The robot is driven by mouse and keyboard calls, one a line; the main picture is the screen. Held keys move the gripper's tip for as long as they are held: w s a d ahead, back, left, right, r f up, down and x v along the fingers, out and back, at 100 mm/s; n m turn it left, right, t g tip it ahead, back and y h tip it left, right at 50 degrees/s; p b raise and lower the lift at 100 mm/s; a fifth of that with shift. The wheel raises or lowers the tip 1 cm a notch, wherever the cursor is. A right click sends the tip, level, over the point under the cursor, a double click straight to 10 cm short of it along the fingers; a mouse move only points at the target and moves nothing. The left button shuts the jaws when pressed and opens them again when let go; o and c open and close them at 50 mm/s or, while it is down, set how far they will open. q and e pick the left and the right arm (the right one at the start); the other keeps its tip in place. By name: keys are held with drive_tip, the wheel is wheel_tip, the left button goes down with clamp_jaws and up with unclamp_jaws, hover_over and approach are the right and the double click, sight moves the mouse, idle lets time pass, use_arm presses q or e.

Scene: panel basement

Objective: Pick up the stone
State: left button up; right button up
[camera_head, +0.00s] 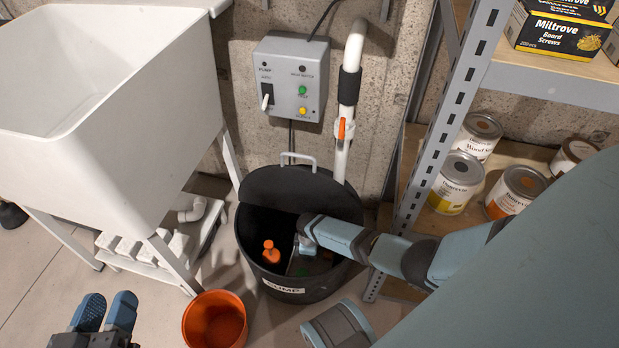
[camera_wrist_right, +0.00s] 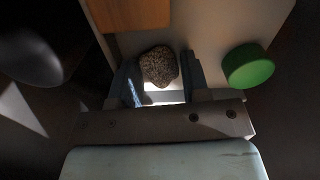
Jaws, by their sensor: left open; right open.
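The stone (camera_wrist_right: 159,65) is a rough, speckled grey-brown lump in the right wrist view. It sits between the two blue fingers of my right gripper (camera_wrist_right: 162,78), which is open; I cannot tell whether either finger touches it. In the head view, my right arm reaches down into the black sump basin (camera_head: 300,292), and the stone is hidden there. My left gripper (camera_head: 107,312) is open and empty above the floor at the lower left.
In the wrist view, a green round thing (camera_wrist_right: 248,66) lies right of the stone and an orange-brown block (camera_wrist_right: 130,13) lies beyond. An orange float (camera_head: 270,252) stands inside the sump. An orange bucket (camera_head: 190,325), white sink (camera_head: 110,110) and metal shelf (camera_head: 452,110) surround it.

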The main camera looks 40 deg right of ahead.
drive_tip(key=c, duration=0.6)
drive_tip(key=shift+r, duration=0.2)
